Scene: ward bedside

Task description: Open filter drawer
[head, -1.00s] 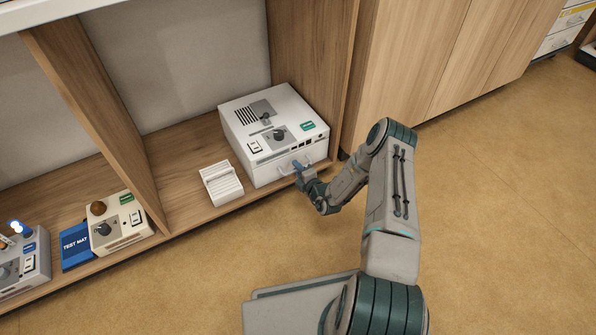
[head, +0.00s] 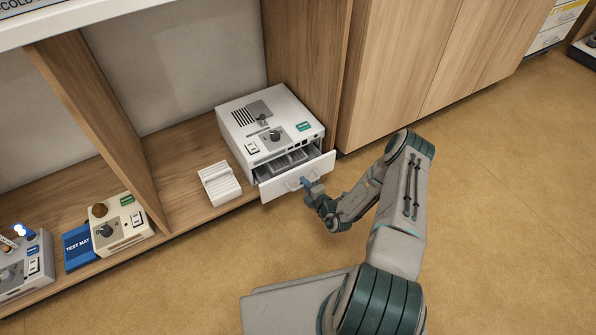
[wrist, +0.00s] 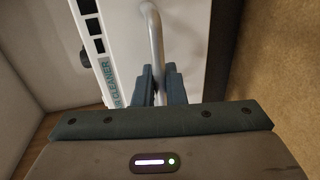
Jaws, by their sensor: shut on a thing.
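The white air cleaner (head: 262,112) stands on the wooden shelf, with a knob, a switch and a green label on top. Its filter drawer (head: 277,188) is pulled out at the front, and a grey slatted interior shows inside. My gripper (head: 306,184) is at the drawer's front, shut on the drawer handle (wrist: 154,40). In the wrist view my gripper's fingers (wrist: 160,82) close around the handle's bar. The lettering on the machine's front shows beside it in the wrist view, partly cut off.
A white ribbed block (head: 219,184) sits on the shelf left of the drawer. A wooden divider (head: 100,130) separates it from a blue test mat (head: 78,247) and a beige control box (head: 120,222). Tall wooden cabinet doors (head: 410,60) stand at right. The floor in front is clear.

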